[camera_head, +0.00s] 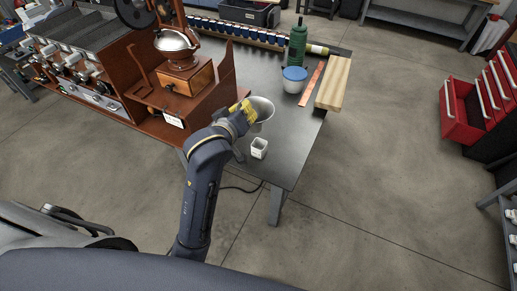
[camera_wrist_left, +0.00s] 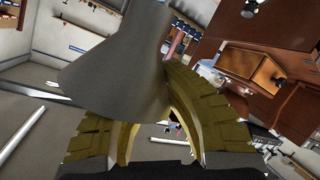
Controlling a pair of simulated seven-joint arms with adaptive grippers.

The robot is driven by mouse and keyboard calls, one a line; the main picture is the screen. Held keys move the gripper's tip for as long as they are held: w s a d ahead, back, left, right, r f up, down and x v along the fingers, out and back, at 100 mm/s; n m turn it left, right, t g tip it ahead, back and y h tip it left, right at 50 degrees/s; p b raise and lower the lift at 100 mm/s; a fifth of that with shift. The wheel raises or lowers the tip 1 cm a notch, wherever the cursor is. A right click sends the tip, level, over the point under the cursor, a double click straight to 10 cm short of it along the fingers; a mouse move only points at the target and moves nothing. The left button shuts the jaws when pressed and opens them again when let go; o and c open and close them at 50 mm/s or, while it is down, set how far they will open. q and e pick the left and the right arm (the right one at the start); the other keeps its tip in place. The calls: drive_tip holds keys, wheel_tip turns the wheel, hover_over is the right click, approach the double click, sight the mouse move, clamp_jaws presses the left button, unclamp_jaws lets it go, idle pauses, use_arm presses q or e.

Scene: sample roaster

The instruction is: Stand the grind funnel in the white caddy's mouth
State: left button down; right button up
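The grind funnel (camera_head: 263,108) is a grey, flared metal piece. My left gripper (camera_head: 243,111), with yellow ribbed fingers, is shut on its side and holds it wide end up near the table's front edge. In the left wrist view the funnel (camera_wrist_left: 112,70) fills the space beyond the fingers, and part of it is hidden behind them. The white caddy (camera_head: 259,148), a small open square cup, stands on the table corner just below the funnel in the head view, apart from it. My right gripper is in neither view.
The dark table (camera_head: 285,150) is bare around the caddy. A blue-lidded white tub (camera_head: 294,80), a green bottle (camera_head: 298,45), a copper-coloured strip (camera_head: 312,84) and a wooden block (camera_head: 334,84) stand farther back. A wooden grinder (camera_head: 185,75) is at the left.

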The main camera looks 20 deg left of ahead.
use_arm(q)
drive_tip(key=shift+r, duration=0.15)
drive_tip(key=w+a+f, duration=0.2)
drive_tip(key=w+f, duration=1.1)
drive_tip(key=f, duration=0.4)
drive_tip(key=shift+a, duration=0.25)
drive_tip(key=shift+f, duration=2.85)
drive_tip(key=shift+f, duration=2.6)
drive_tip(key=c, duration=1.5)
unclamp_jaws()
